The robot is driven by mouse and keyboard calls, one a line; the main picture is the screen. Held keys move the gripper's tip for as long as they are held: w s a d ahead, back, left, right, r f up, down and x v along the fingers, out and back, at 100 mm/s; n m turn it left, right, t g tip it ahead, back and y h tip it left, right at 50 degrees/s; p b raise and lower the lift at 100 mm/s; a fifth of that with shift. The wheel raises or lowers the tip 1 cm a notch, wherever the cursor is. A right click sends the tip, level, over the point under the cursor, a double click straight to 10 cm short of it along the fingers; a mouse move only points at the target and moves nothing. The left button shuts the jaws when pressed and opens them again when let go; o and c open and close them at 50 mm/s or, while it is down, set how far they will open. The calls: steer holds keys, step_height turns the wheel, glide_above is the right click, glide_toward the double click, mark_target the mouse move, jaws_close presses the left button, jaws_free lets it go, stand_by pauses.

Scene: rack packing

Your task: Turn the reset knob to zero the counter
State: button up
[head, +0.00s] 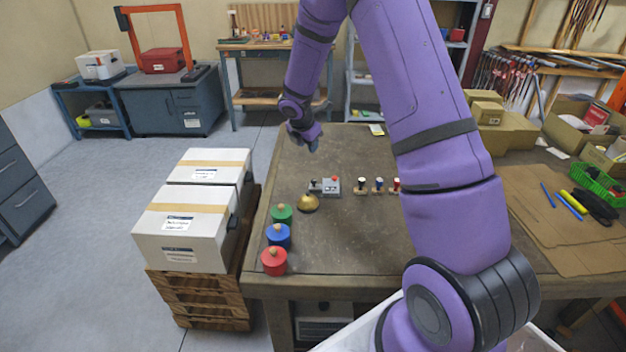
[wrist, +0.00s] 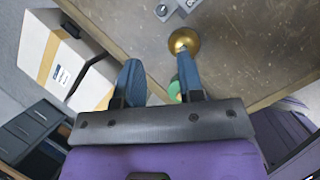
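Part of the grey device (wrist: 178,8) shows at the wrist view's top edge, cut off. My gripper (head: 312,146) is above the bench, further back than the device. In the wrist view my gripper (wrist: 158,64) is open, with nothing between its blue fingers.
A brass dome (head: 307,204) stands just in front of the device. Green (head: 282,214), blue (head: 278,236) and red (head: 274,261) lidded pots line the bench's left edge. Small stands (head: 378,186) are to the right. White boxes (head: 185,225) are beside the bench.

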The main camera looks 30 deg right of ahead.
mark_target(314, 180)
steer(key=w+d+f+n, duration=0.1)
steer(key=f, duration=0.5)
steer(key=w+d+f+n, duration=0.1)
steer(key=d+f, duration=0.1)
steer(key=f, duration=0.4)
steer(key=w+d+f+n, duration=0.1)
steer(key=w+f, duration=0.1)
steer(key=f, duration=0.4)
steer(key=shift+d+f, duration=0.1)
steer(key=shift+d, duration=0.1)
steer(key=c, duration=0.6)
steer(key=shift+c, duration=0.2)
